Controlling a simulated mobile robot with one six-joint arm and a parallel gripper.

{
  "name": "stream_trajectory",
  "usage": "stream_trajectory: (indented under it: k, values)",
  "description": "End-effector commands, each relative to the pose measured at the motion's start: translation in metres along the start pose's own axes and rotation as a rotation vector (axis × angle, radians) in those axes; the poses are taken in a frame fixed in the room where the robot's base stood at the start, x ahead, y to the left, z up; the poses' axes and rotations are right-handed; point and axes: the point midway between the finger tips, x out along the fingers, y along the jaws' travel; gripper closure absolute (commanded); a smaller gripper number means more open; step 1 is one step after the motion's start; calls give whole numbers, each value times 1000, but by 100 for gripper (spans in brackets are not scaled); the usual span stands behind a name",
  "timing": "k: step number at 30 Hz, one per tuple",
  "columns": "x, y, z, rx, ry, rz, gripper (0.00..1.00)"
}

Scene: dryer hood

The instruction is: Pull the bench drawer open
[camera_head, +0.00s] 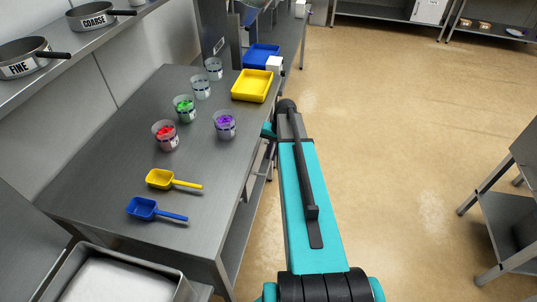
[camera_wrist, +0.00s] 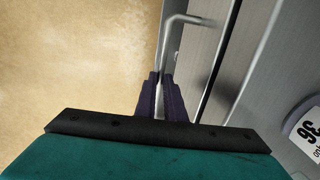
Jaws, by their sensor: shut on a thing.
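The bench drawer's metal bar handle (camera_wrist: 164,52) shows in the wrist view, bent at its far end toward the grey drawer front (camera_wrist: 193,42). My gripper (camera_wrist: 161,78) has its two dark fingers on either side of the bar and is shut on it. A dark strip runs along the drawer front's right side, beside the bench top (camera_wrist: 262,75); I cannot tell how far the drawer is out. In the head view my arm reaches along the right edge of the steel bench (camera_head: 110,160), and my gripper's fingers are hidden.
Cups with red (camera_head: 165,135), green (camera_head: 185,108) and purple (camera_head: 225,125) contents stand on the bench. A yellow scoop (camera_head: 160,179), blue scoop (camera_head: 143,208) and yellow tray (camera_head: 252,86) lie there too. Open floor (camera_head: 400,140) is to the right; a steel stand (camera_head: 515,210) is beyond.

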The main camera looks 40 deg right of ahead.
Motion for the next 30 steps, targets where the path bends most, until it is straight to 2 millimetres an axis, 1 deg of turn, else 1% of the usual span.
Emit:
stream_trajectory:
  k: [8,30]
  values:
    - [-9,49,1,5,1,2,100]
    - [-46,232,0,6,1,1,100]
